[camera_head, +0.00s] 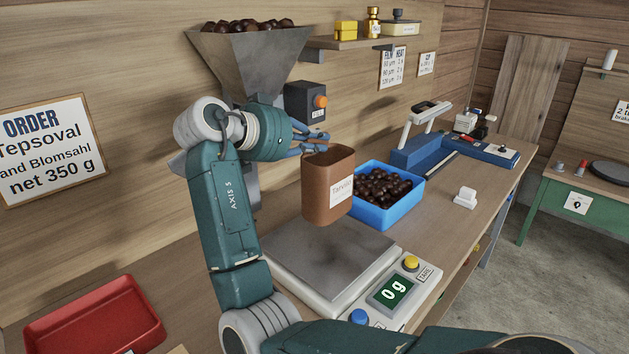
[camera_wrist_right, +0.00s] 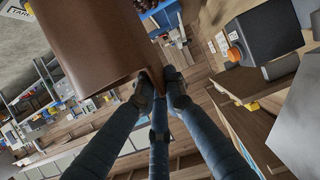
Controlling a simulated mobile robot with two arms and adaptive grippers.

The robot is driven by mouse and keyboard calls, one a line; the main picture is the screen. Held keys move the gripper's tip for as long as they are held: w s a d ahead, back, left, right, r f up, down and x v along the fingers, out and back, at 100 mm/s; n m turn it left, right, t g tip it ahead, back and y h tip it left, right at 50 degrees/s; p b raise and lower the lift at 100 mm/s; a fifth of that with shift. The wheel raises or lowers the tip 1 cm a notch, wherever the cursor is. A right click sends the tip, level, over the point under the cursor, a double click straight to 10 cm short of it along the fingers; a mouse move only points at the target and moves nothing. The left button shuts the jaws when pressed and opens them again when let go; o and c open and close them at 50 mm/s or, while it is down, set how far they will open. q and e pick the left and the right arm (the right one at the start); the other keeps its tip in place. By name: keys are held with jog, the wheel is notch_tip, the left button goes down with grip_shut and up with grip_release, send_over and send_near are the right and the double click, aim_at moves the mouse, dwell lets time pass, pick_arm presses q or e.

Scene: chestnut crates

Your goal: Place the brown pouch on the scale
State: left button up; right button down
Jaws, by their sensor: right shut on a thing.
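The brown pouch (camera_head: 322,192) is upright with an open top and a white label on its front. My right gripper (camera_head: 318,146) is shut on its upper rim and holds it above the scale plate (camera_head: 331,258). The pouch looks clear of the plate. The scale display (camera_head: 391,293) reads 0 g. In the right wrist view the brown pouch (camera_wrist_right: 85,38) fills the upper left, and the fingertips of the right gripper (camera_wrist_right: 160,88) pinch its edge. My left gripper is not in view.
A blue crate of chestnuts (camera_head: 402,212) stands just behind the pouch. A metal hopper (camera_head: 246,65) with chestnuts hangs above the arm. A red tray (camera_head: 95,322) is at the lower left. A blue bag sealer (camera_head: 424,150) and a white block (camera_head: 465,197) are farther along the bench.

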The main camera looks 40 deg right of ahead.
aim_at(316, 161)
notch_tip(316, 161, down, 5)
jog(key=shift+r, duration=0.1)
notch_tip(316, 161, down, 4)
jog(key=shift+a+f+p, duration=0.1)
jog(key=shift+p, duration=0.4)
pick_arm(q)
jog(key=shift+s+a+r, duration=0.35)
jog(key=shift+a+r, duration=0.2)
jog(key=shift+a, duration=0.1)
pick_arm(e)
jog(key=shift+f, duration=0.15)
jog(key=c, duration=1.8)
grip_release()
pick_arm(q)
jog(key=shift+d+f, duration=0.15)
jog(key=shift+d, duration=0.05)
